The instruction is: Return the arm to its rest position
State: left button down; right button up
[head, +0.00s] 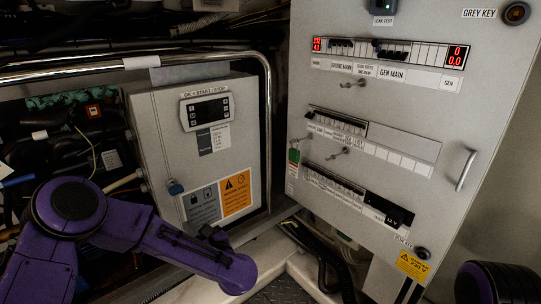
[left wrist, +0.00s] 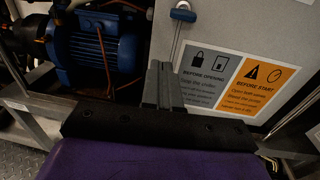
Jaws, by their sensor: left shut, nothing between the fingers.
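My left arm, purple, comes in from the left in the head view and bends in front of the grey control box. My left gripper (head: 212,234) is dark and small there, low in front of the box. In the left wrist view the two grey fingers (left wrist: 164,68) are pressed together with nothing between them. They point toward the grey box and its warning labels; I cannot tell the exact gap. A purple part of my right arm shows at the lower right corner of the head view; its gripper is out of view.
The grey control box (head: 160,130) carries a display (head: 208,110), a blue knob (head: 175,187) and an orange label (head: 236,192). A metal rail (head: 210,59) frames it. A tall switch cabinet (head: 420,125) stands right. A blue motor (left wrist: 97,55) shows left in the wrist view.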

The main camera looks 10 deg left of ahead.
pick_arm(q)
jog(key=d+f+m+t+h+p, duration=0.1)
jog(key=d+f+m+t+h, duration=0.45)
jog(key=m, duration=1.45)
jog(key=s+d+f+m+g+h+p, duration=0.2)
jog(key=s+f+m+g+h, duration=0.4)
jog(key=s+f+m, duration=0.55)
jog(key=s+a+f+m+g+p, duration=0.1)
jog(key=s+a+f+m+g, duration=0.1)
jog(key=s, duration=0.5)
jog(key=s+a+f+m+g+p, duration=0.1)
jog(key=s+a+f+m+g, duration=0.1)
jog(key=s, duration=0.5)
jog(key=s+a+f+m+g+p, duration=0.1)
jog(key=s+a+f+m+g, duration=0.1)
jog(key=s, duration=0.5)
jog(key=a+m, duration=0.1)
jog(key=m, duration=0.1)
jog(key=shift+s+m, duration=0.2)
jog(key=shift+m, duration=0.15)
